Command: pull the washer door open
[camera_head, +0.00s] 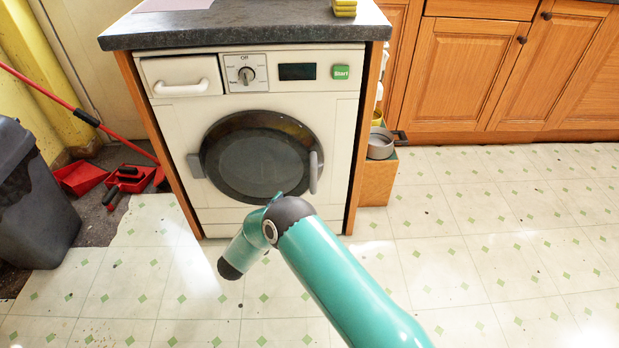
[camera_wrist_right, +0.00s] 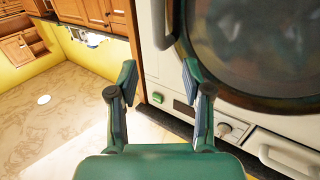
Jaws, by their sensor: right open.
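The washer (camera_head: 280,130) faces me with its round dark-glass door (camera_head: 262,157) closed flush. The pale upright door handle (camera_head: 313,172) is on the door's right side. In the right wrist view, which is upside down, the handle (camera_wrist_right: 163,22) shows at the top, beyond the fingertips and roughly in line with the gap between them. The dark door glass (camera_wrist_right: 255,40) fills the upper right there. My right gripper (camera_wrist_right: 158,75) is open and empty, apart from the handle. In the head view my right arm hides that gripper. My left gripper is in neither view.
A dark countertop (camera_head: 240,25) covers the washer. A grey bin (camera_head: 35,200) and red dustpan (camera_head: 82,178) stand left. A wooden box with grey pans (camera_head: 380,143) stands close right of the washer. The floor (camera_head: 470,240) at right is clear.

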